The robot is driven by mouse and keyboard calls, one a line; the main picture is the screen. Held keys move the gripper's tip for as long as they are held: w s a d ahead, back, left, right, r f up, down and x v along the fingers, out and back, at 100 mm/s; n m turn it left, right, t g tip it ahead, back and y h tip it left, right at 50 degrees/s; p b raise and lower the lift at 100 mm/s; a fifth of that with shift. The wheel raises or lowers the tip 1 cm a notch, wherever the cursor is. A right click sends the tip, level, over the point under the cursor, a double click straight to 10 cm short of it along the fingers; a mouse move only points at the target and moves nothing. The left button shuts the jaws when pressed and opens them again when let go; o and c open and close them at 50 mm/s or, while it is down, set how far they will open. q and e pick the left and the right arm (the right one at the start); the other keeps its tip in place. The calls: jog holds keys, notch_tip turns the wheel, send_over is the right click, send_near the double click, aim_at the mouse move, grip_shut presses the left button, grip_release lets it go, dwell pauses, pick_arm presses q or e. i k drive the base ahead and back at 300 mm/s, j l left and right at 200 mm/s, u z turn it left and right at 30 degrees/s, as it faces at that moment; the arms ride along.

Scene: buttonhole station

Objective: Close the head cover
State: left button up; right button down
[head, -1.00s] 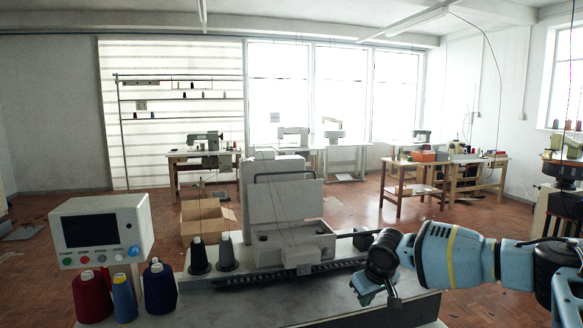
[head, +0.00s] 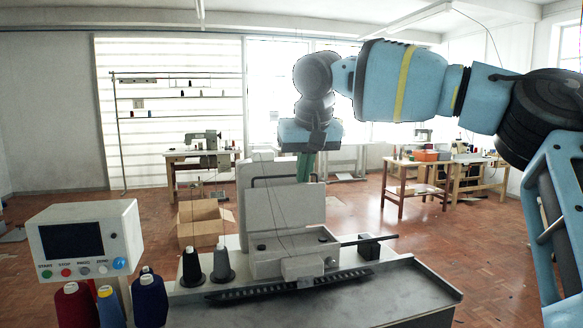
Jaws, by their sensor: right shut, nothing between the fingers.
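The head cover (head: 285,208) is a light grey panel standing upright, open, at the back of the sewing machine's head (head: 288,252). The open top of the head shows in front of it. My right gripper (head: 303,178) points down, shut and empty, at the cover's upper edge toward its right end. Its greenish fingers overlap the dark bar (head: 268,177) above the panel in the picture. I cannot tell whether they touch the cover or are in front of or behind it. My left gripper is not in view.
A control box (head: 85,243) with a dark screen and coloured buttons stands at left. The table's right part (head: 410,290) is clear.

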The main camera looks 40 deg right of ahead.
aim_at(304, 204)
jog(key=i+l, duration=0.6)
jog(key=l, duration=0.25)
jog(key=i+l, duration=0.3)
jog(key=l, duration=0.1)
